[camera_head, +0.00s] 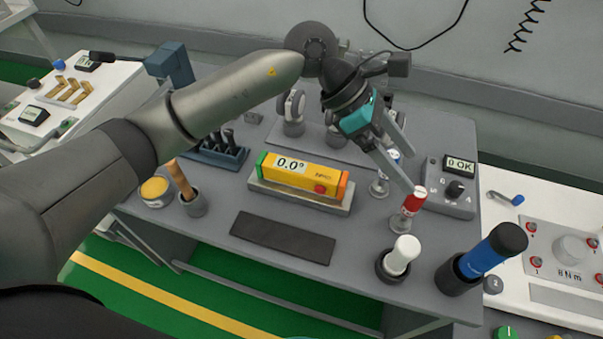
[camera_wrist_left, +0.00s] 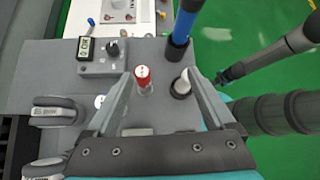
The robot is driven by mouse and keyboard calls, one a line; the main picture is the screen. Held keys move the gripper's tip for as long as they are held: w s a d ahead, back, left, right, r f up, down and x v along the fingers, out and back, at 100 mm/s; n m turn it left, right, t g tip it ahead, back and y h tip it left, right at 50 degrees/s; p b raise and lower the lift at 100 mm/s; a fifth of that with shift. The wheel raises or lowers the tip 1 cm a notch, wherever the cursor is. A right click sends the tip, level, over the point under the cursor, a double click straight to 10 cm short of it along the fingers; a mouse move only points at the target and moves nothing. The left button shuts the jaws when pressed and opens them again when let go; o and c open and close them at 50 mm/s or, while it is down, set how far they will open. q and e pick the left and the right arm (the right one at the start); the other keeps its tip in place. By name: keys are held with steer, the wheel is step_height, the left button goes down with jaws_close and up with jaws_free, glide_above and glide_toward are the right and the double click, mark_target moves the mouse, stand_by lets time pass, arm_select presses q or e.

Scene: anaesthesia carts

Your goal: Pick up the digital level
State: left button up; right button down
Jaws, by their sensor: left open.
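The digital level (camera_head: 325,181) is a yellow bar with a 0.0° display, a green left end and an orange right end. It rests on a low grey block (camera_head: 298,197) in the middle of the grey cart top in the head view. My left gripper (camera_head: 408,170) is open and empty, up and to the right of the level, angled down towards a red-capped holder (camera_head: 413,201). In the left wrist view the open fingers (camera_wrist_left: 157,77) flank the red cap (camera_wrist_left: 143,78); contact cannot be told. I cannot make out the level there.
A dark flat strip (camera_head: 283,237) lies in front of the level. To the right stand a white-knobbed holder (camera_head: 400,256), a blue-handled tool (camera_head: 484,255) and a control box reading OK (camera_head: 450,186). A wooden-handled tool in a cup (camera_head: 193,202) stands left.

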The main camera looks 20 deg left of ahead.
arm_select(q)
steer(key=w+a+f+m+t+y, duration=0.1)
steer(key=w+a+f+y, duration=0.15)
steer(key=a+y, duration=0.45)
steer(key=r+y, duration=0.1)
steer(key=y, duration=0.1)
glide_above(301, 168)
step_height(301, 168, down, 9)
steer(key=shift+f+b, duration=0.1)
steer(key=shift+b, duration=0.7)
steer(key=shift+w+f, duration=0.1)
steer(key=shift+f, duration=0.55)
step_height(301, 168, down, 4)
steer(key=shift+f+b, duration=0.2)
steer(key=shift+b, duration=0.4)
arm_select(e)
steer(key=w+f, duration=0.1)
steer(key=w+d+f, duration=0.1)
steer(key=shift+w+d+f, duration=0.2)
steer(key=shift+d+f, duration=0.05)
steer(key=shift+f, duration=0.05)
arm_select(q)
steer(key=shift+c, duration=0.4)
jaws_close()
arm_select(e)
steer(key=shift+w+d, duration=0.1)
